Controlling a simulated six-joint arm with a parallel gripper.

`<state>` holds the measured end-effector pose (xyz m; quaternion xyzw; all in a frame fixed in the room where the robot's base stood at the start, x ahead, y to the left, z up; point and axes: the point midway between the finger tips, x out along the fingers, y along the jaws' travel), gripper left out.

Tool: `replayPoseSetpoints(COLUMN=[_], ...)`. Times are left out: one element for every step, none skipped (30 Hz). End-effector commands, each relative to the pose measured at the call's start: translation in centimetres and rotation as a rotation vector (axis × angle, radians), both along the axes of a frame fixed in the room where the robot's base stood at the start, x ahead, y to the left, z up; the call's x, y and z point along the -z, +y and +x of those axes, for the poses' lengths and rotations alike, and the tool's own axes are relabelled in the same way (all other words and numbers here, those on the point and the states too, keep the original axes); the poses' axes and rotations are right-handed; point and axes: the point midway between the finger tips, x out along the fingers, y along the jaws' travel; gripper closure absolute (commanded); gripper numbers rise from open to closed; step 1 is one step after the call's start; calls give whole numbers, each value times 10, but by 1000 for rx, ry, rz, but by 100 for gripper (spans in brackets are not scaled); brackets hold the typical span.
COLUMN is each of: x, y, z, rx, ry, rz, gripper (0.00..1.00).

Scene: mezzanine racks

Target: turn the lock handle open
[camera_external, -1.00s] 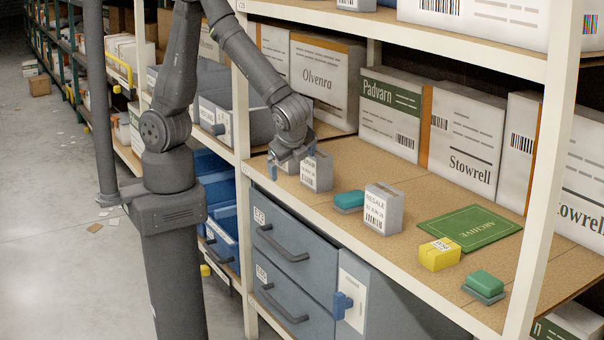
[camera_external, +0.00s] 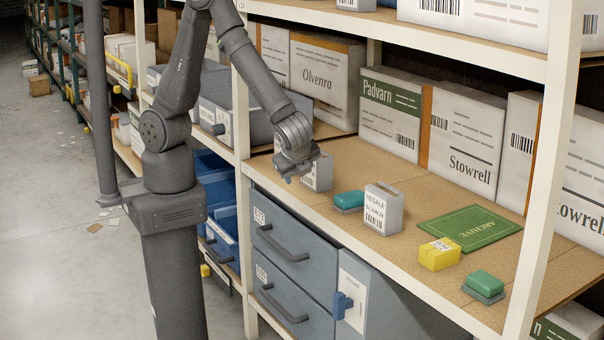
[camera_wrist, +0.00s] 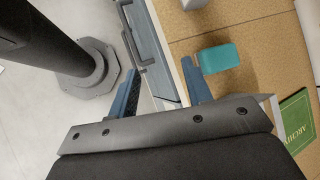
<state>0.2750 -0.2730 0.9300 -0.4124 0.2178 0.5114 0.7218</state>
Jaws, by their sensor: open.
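The lock handle (camera_external: 341,304) is a blue knob on a white plate (camera_external: 352,290) at the front of the grey cabinet (camera_external: 385,310), right of the drawers in the external view. I cannot make it out in the wrist view. My gripper (camera_external: 296,175) is above the shelf's front edge, up and left of the handle and apart from it. In the wrist view my gripper (camera_wrist: 160,75) has its two blue fingers spread, with nothing between them but the drawer fronts and shelf edge beyond.
Drawers with dark handles (camera_external: 282,247) are below the shelf. On the shelf stand a grey box (camera_external: 317,175) partly behind my gripper, a teal block (camera_external: 349,199), a RESALE box (camera_external: 384,210), a yellow box (camera_external: 439,254), a green block (camera_external: 485,284) and a green ARCHIVE mat (camera_external: 470,227).

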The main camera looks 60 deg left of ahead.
Motion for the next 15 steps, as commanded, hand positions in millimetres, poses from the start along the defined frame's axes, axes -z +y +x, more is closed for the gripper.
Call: replayPoseSetpoints(x=[11,17,25,31,37,45,52,58,67,74,81,90,97,104,114], y=[-11,-16,-24,-29,-35,-42,-48,-54,-61,-66,-71,-78,-83,-87,-94], z=[-2,-2,-3,-4,-5,-6,-8,-9,-12,-13,-16,-19,-21,-24,-28], rx=[44,69,103,129,155,189,214,240,276,301,328,361,389,415,451], ry=[-4,-8,-16,-22,-28,-38,-44,-52,-62,-70,-79,-91,-101,-110,-124], rz=[45,73,106,132,157,191,214,239,272,296,319,350,374,396,427], gripper=[55,55,55,55,55,55,55,55,55,55,55,55,55,55,55])
